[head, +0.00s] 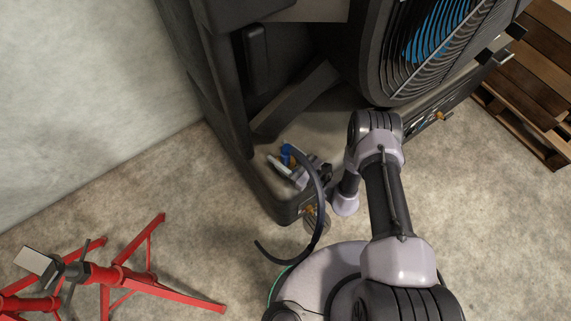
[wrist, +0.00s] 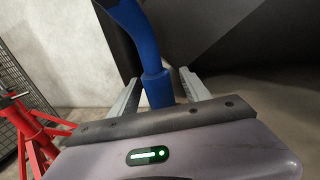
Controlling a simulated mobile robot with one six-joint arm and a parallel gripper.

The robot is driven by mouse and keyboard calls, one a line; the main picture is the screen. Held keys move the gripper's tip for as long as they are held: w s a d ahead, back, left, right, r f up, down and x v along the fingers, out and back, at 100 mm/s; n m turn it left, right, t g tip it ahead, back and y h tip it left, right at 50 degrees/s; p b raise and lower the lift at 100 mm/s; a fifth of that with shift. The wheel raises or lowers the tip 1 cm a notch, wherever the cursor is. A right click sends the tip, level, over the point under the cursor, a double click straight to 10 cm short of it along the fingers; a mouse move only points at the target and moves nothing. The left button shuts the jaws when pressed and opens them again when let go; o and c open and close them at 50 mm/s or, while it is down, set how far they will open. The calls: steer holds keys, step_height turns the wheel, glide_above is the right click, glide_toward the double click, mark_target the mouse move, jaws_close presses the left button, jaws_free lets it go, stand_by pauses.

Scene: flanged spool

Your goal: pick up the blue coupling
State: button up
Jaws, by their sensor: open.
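The blue coupling (wrist: 146,45) rises through the middle of the wrist view, upright and slightly tilted, with a wider upper part and a narrower lower part. Its upper end is out of that view, and its lower end is hidden behind my gripper's body. In the head view the coupling (head: 286,151) is a small blue piece at the end of a dark hose. My gripper (wrist: 158,78) is open, with one finger on each side of the coupling. A gap shows beside the right finger; contact on the left is unclear. In the head view my gripper (head: 281,164) is partly hidden by the hose.
The dark hose (head: 319,200) curves down past my wrist. A large dark machine frame (head: 225,105) with a caged fan (head: 440,50) stands close behind. Red stands (head: 130,278) are at lower left, wooden pallets (head: 530,80) at right.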

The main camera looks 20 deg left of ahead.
steer(key=shift+w+a, duration=0.3)
steer(key=shift+a, duration=0.35)
jaws_close()
